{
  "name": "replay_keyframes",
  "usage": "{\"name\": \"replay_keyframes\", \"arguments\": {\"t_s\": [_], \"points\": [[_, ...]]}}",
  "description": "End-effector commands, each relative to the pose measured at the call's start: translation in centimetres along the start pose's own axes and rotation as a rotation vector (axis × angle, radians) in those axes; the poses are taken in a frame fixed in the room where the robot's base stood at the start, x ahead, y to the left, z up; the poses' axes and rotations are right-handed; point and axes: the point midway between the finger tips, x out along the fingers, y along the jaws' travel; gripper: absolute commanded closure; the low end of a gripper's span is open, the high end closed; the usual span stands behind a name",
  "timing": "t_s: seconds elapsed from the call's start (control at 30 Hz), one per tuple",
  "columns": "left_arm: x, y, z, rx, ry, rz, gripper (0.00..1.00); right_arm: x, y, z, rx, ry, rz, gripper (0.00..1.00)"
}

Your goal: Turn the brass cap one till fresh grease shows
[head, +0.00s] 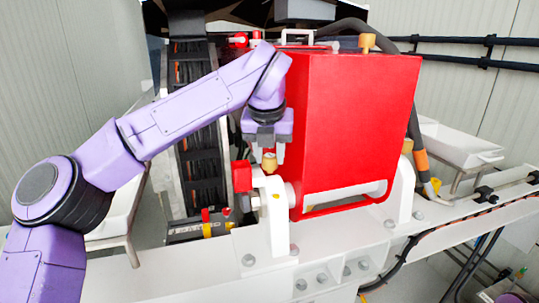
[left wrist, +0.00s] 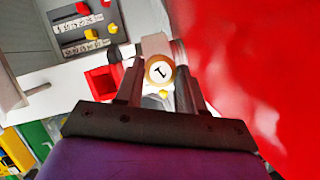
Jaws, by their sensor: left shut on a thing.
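Brass cap one (head: 269,160) stands on a white bearing block (head: 274,215) at the left of the red pump housing (head: 360,110). My left gripper (head: 268,146) points down from above, right over the cap. In the left wrist view the cap (left wrist: 160,70) shows a pale top marked "1". It lies between the two fingertips of my left gripper (left wrist: 158,75), which is shut on it. My right gripper is out of view.
The red housing's wall stands close on the right of the gripper. A small red block (head: 242,176) is just left of the cap. Other brass caps sit on the housing top (head: 368,41) and the right block (head: 407,146). A white tray (head: 458,143) stands at right.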

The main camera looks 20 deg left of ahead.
Motion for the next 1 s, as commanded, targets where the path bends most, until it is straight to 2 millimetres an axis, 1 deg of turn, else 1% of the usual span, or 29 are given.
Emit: {"name": "replay_keyframes", "arguments": {"t_s": [0.27, 0.6, 0.8, 1.0], "points": [[-0.1, 0.3, 0.2, 0.238, -0.004, -0.099, 0.92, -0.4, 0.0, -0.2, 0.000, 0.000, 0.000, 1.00], [-0.2, 0.4, 0.3, 0.497, -0.002, -0.206, 0.92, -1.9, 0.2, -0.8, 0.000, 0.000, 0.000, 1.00], [-0.2, 0.4, 0.3, 0.599, -0.004, -0.248, 0.92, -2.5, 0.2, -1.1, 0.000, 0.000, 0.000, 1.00], [-0.1, 0.4, 0.3, 0.657, -0.003, -0.271, 0.92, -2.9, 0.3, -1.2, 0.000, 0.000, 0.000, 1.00]]}}
